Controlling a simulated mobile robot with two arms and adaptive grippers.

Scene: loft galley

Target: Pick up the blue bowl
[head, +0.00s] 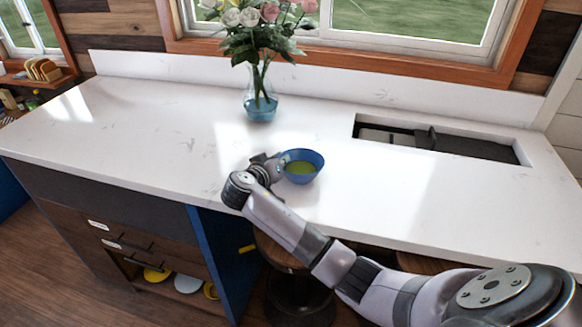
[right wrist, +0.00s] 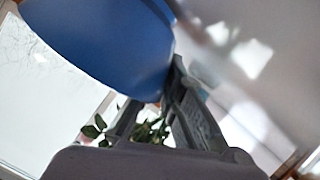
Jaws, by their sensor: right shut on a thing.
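The blue bowl (head: 302,174) is at the middle of the white counter, with a yellow-green inside showing. My right gripper (head: 280,162) is at the bowl's left rim, shut on it. In the right wrist view the bowl (right wrist: 110,45) fills the upper left, and the gripper's fingers (right wrist: 165,100) meet its edge. The bowl looks about level in the head view. I cannot tell whether its base touches the counter. My left gripper is not in view.
A glass vase (head: 261,100) with flowers stands behind the bowl. A sink opening (head: 440,139) is cut into the counter (head: 130,120) at the right. The counter's left part is clear. Stools (head: 292,268) stand below the front edge.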

